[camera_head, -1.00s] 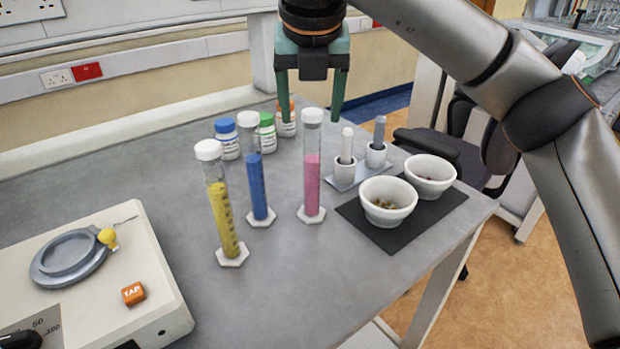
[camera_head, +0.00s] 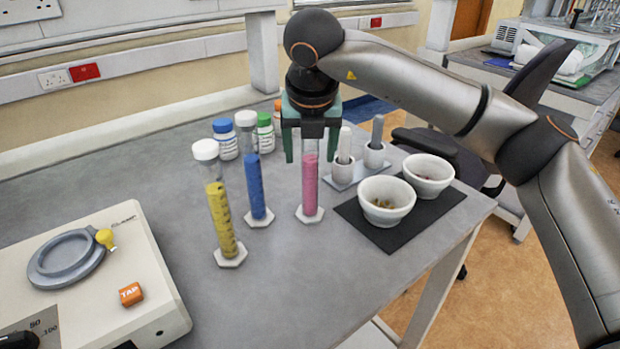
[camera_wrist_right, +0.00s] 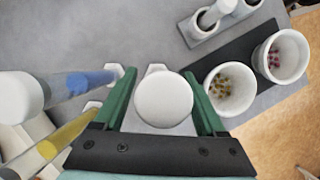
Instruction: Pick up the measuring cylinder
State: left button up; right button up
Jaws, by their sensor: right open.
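Three measuring cylinders stand upright on the grey bench: one with yellow filling (camera_head: 222,222), one with blue (camera_head: 256,186) and one with pink (camera_head: 310,184). The gripper hides the pink cylinder's top in the head view. My left gripper is not in view.
Two white bowls (camera_head: 386,201) stand on a dark mat (camera_head: 352,214) at the right. Two mortar-like holders with pestles (camera_head: 343,172) stand behind them. Capped bottles (camera_head: 226,139) are at the back. A beige device (camera_head: 150,290) fills the front left.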

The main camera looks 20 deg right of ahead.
jog(key=shift+c, duration=0.4)
grip_shut()
jog(key=shift+r, duration=0.1)
dwell(0.8)
